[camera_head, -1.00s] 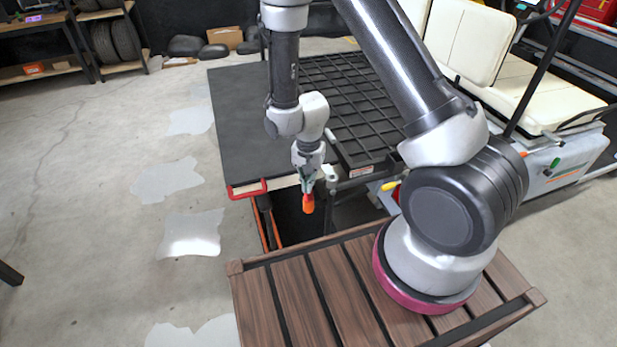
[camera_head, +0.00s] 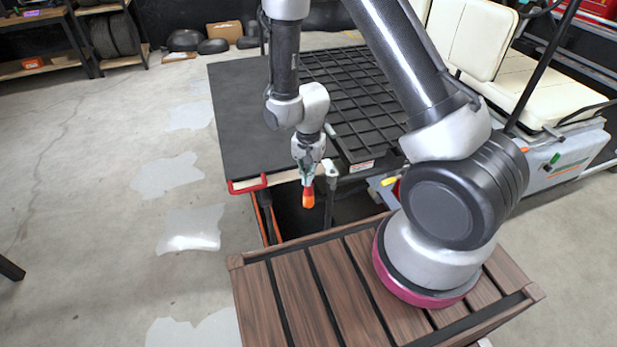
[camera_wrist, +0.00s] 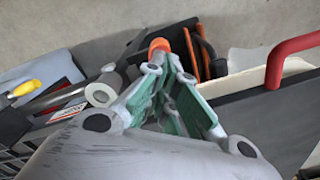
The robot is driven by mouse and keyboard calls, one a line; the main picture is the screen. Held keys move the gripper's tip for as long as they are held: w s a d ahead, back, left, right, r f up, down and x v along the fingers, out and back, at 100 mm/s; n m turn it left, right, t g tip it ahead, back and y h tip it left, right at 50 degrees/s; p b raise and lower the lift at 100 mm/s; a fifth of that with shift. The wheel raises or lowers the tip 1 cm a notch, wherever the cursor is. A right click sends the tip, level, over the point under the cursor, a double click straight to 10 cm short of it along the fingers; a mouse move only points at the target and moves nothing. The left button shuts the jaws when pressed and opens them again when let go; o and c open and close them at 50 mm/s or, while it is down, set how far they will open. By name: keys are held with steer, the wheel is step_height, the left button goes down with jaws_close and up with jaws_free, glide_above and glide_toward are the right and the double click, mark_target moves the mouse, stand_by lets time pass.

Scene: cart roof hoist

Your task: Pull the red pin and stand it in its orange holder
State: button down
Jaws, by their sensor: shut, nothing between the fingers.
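My gripper (camera_head: 308,178) points down above the gap at the front of the cart, and its fingers are shut and empty. Right at the fingertips in the head view is a small upright piece, red at the top and orange below, which looks like the orange holder (camera_head: 308,201). In the wrist view the orange piece (camera_wrist: 159,45) shows as a rounded end just beyond the green-padded fingers (camera_wrist: 163,78). I cannot tell whether the fingertips touch it. I cannot make out the red pin apart from this piece; the fingers may hide it.
A red handle (camera_head: 247,185) sits on the front edge of the dark roof panel (camera_head: 234,120), left of my gripper. A yellow-tipped lever (camera_head: 390,183) lies to the right. A slatted wooden deck (camera_head: 292,300) is in front. Cream seats (camera_head: 535,95) stand at right.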

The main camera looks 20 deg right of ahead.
step_height(320, 180, up, 13)
steer(key=s+d+r+n+t, duration=0.1)
steer(key=s+d+r+n, duration=0.1)
steer(key=s+d+r, duration=0.3)
steer(key=s+d+r+n+t, duration=0.2)
steer(key=s+d+r, duration=0.3)
steer(key=r, duration=0.7)
steer(key=s+d+r+n+t, duration=0.1)
steer(key=s+d+r+n, duration=0.2)
steer(key=s+r, duration=0.6)
steer(key=shift+d, duration=0.95)
